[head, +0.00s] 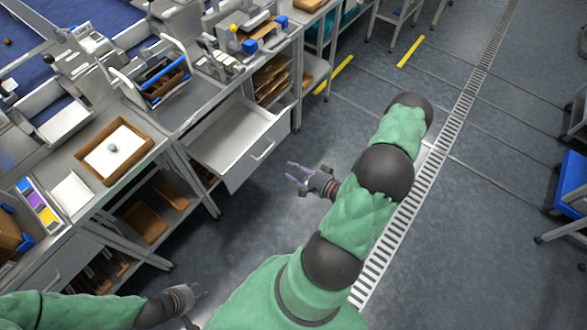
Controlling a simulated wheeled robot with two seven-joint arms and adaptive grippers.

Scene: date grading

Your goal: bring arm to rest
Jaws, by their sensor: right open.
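My right arm, in a green sleeve with dark joints, reaches up the middle of the head view. Its gripper (297,172) is open and empty over the grey floor, to the right of the open drawer (238,140) and apart from it. My left arm comes in along the bottom left edge. Its gripper (198,291) is low in the view near the floor, in front of the workbench. Its fingers are small and partly cut off by shape and shadow, so I cannot tell how far apart they are.
The metal workbench (185,112) runs along the left, with a brown tray (140,152) holding a white sheet and a small grey object. A blue-handled rack (155,72) stands behind it. The drawer juts out toward the aisle. A floor grate (455,118) crosses the clear floor at right.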

